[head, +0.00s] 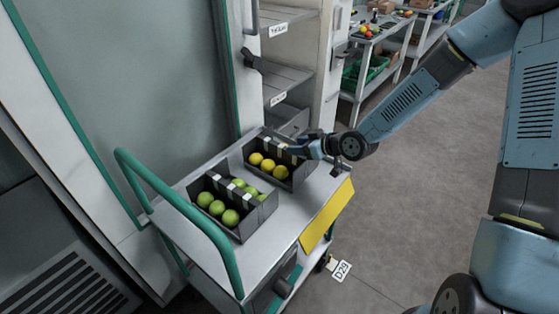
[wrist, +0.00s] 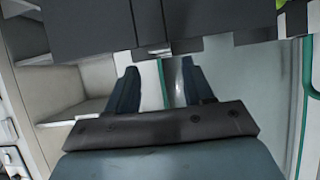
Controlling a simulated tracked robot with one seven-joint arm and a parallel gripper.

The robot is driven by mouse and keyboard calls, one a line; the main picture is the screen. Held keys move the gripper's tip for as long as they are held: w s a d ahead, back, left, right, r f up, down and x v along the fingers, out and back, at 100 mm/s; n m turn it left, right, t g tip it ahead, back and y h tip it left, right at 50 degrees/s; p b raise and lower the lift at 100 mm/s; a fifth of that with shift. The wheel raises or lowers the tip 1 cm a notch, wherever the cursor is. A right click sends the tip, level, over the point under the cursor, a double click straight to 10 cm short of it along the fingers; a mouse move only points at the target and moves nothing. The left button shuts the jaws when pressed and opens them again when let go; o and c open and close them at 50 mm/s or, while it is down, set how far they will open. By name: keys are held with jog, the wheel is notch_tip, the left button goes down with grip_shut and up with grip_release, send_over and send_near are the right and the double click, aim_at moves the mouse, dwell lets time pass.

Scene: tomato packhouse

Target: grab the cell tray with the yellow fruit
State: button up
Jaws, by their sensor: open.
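The cell tray with the yellow fruit (head: 302,177) is dark grey and stands on the cart's top toward the back right in the head view. Several yellow fruit (head: 268,166) show in its near side; a dark divider bar with pale patches runs along its middle. My gripper (head: 298,149) is at the tray's far right side, close to the end of that bar. The wrist view shows its two fingers (wrist: 160,66) spread apart with nothing between them. A dark tray wall (wrist: 95,28) fills the top of that view, just past the fingertips. I cannot tell whether they touch it.
A second dark tray with green fruit (head: 262,214) stands nearer on the cart (head: 283,226), left of the yellow one. The cart has a green handle (head: 185,196). An open shelf cabinet (head: 290,75) rises behind. The floor at right is clear.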

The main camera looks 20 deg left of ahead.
aim_at(284, 146)
jog(key=shift+x, duration=3.2)
jog(key=shift+s, duration=0.1)
grip_shut()
jog(key=shift+r, duration=0.1)
